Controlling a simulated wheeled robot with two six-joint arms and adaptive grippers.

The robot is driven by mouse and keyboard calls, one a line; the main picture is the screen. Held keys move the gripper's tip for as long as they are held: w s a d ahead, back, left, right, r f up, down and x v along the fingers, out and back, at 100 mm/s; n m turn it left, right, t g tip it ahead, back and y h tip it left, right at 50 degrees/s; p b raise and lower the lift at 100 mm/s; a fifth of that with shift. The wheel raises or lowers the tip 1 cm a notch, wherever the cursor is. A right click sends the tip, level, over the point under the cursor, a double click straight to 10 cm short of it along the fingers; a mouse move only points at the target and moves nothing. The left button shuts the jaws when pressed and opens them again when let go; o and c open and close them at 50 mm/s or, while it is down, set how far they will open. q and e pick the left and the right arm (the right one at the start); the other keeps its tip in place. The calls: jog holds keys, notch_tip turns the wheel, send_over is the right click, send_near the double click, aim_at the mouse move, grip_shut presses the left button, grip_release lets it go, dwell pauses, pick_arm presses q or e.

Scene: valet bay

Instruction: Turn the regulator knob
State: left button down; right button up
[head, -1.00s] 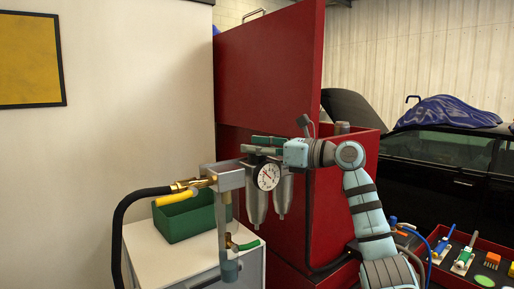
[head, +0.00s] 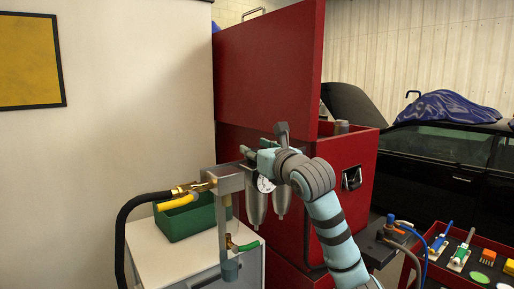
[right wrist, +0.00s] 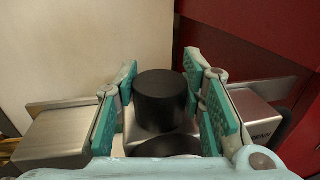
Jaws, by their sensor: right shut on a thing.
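The regulator knob (right wrist: 162,97) is a black cylinder in the middle of the right wrist view, above a metal regulator body (right wrist: 66,134). My right gripper (right wrist: 158,84) has its teal finger pads on both sides of the knob and is shut on it. In the head view my right gripper (head: 256,156) is over the top of the regulator, and the wrist hides the knob. The round white gauge (head: 265,184) is partly covered by my arm. Two grey bowls (head: 256,209) hang below. My left gripper is not in view.
A black hose (head: 128,218) with a brass fitting joins the regulator at the left. A green bin (head: 183,223) stands on a white cabinet (head: 150,262). A red cabinet (head: 268,72) rises behind. A red tool tray (head: 470,274) is at the lower right.

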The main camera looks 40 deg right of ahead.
jog(key=shift+h, duration=0.3)
jog(key=o, duration=1.2)
jog(key=v, duration=1.2)
jog(key=shift+s, duration=0.1)
jog(key=shift+w, duration=0.2)
jog(key=shift+s, duration=0.15)
